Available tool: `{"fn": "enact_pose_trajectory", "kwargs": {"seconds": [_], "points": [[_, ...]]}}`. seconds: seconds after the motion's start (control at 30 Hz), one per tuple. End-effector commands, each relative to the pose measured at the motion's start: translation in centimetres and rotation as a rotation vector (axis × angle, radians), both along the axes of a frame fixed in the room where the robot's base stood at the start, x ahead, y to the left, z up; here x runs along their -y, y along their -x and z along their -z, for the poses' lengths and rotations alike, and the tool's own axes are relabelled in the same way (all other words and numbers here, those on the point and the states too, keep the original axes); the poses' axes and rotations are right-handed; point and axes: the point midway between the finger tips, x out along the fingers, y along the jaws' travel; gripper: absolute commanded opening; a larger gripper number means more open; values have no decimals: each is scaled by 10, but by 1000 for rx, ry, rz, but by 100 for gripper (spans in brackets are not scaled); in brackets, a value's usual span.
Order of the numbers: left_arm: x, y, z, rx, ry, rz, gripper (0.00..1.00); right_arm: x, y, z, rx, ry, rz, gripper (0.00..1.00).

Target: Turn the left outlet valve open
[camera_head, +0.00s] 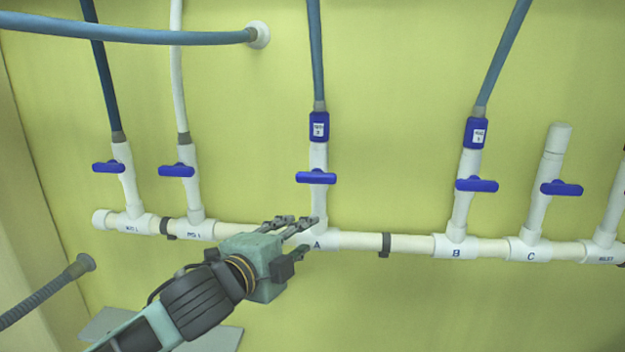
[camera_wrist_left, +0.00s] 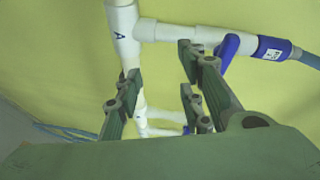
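A white pipe run on the wall has upright branches with blue valve handles. The handle on branch A (camera_head: 317,178) lies crosswise to its pipe; it also shows in the left wrist view (camera_wrist_left: 229,48). The handle on branch B (camera_head: 476,185) also lies crosswise, as do the two handles at the far left (camera_head: 108,167) (camera_head: 176,171). My left gripper (camera_head: 298,238) is open and empty, in front of the white pipe at the letter A, below the branch A handle. In the left wrist view its spread fingers (camera_wrist_left: 160,98) are apart from that handle. My right gripper is not in view.
Branch C has another blue handle (camera_head: 561,188). Blue hoses (camera_head: 316,55) rise from branches A and B. Another blue hose (camera_head: 150,36) crosses the upper left to a wall fitting. A grey hose (camera_head: 48,292) is at the lower left. The wall below the pipe at right is clear.

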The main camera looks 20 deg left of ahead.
Motion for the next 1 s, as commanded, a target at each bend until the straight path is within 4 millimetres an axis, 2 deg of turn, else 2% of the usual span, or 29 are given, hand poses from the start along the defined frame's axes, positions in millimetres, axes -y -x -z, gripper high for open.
{"fn": "enact_pose_trajectory", "kwargs": {"seconds": [0.03, 0.1, 0.23, 0.37, 0.7, 0.83, 1.0], "points": [[-6, -4, -29, 60, -64, 10, 36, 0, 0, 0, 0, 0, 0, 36], [-8, -6, -56, 117, -126, 25, 36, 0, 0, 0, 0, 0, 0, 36], [-11, -7, -81, 171, -187, 37, 36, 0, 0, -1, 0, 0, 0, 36], [-11, -18, -87, 178, -191, 37, 36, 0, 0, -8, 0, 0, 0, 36], [-5, -70, -87, 176, -188, 36, 36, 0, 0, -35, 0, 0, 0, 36], [-3, -81, -85, 177, -191, 38, 36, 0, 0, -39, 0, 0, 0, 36], [-3, -85, -83, 176, -192, 38, 36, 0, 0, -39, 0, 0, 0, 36]]}}
